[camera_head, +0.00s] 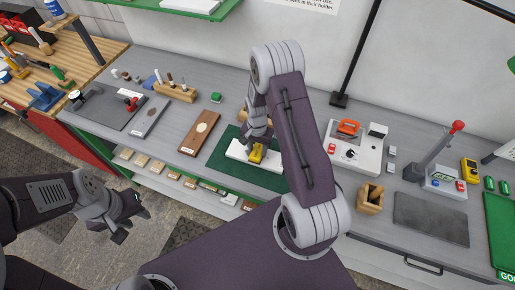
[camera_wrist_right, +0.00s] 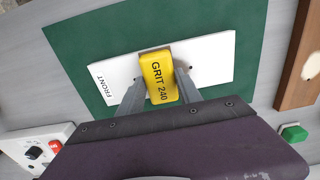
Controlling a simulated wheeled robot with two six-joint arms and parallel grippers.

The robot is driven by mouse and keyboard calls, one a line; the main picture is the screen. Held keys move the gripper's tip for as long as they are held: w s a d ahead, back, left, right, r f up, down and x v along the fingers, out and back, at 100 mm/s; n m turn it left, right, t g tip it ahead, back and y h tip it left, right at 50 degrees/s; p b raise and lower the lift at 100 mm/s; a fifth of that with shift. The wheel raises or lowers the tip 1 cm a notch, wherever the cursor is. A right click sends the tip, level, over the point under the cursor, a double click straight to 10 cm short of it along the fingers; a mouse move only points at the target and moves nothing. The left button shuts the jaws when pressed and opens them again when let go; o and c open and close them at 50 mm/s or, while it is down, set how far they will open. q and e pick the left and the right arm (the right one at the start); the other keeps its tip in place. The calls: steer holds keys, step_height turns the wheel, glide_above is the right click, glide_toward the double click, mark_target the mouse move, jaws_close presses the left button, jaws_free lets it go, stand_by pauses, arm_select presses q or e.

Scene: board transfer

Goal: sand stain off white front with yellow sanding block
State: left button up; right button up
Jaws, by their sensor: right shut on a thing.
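The white front (camera_head: 237,151) lies flat on the green mat (camera_head: 225,160). In the wrist view the white front (camera_wrist_right: 210,60) carries the word FRONT at its left end and small dark dots near the block. My right gripper (camera_head: 257,148) is shut on the yellow sanding block (camera_head: 257,154). The block (camera_wrist_right: 158,72) reads GRIT 240 and sits over the middle of the white front; whether they touch is hard to tell. No stain shows; the block and fingers hide part of the surface. My left gripper (camera_head: 134,226) is open and empty, off the bench at the lower left.
A brown board (camera_head: 200,133) with a pale patch lies left of the mat. A switch box (camera_head: 354,148) and a wooden holder (camera_head: 370,198) stand to the right. A dark grey plate (camera_head: 431,219) lies farther right. Small blocks line a shelf below the bench's front edge.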

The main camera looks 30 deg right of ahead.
steer(key=shift+w+a+f, duration=0.1)
steer(key=shift+w+a, duration=0.4)
steer(key=shift+w+a, duration=0.65)
steer(key=shift+w, duration=0.1)
steer(key=shift+w+a, duration=0.45)
steer(key=shift+w, duration=0.15)
steer(key=shift+s+d, duration=0.6)
steer(key=shift+s, duration=0.1)
steer(key=shift+s+d, duration=0.4)
steer(key=shift+s, duration=0.2)
steer(key=shift+s+d, duration=0.45)
steer(key=shift+s, duration=0.15)
steer(key=shift+s+d, duration=0.1)
steer(key=shift+d, duration=0.05)
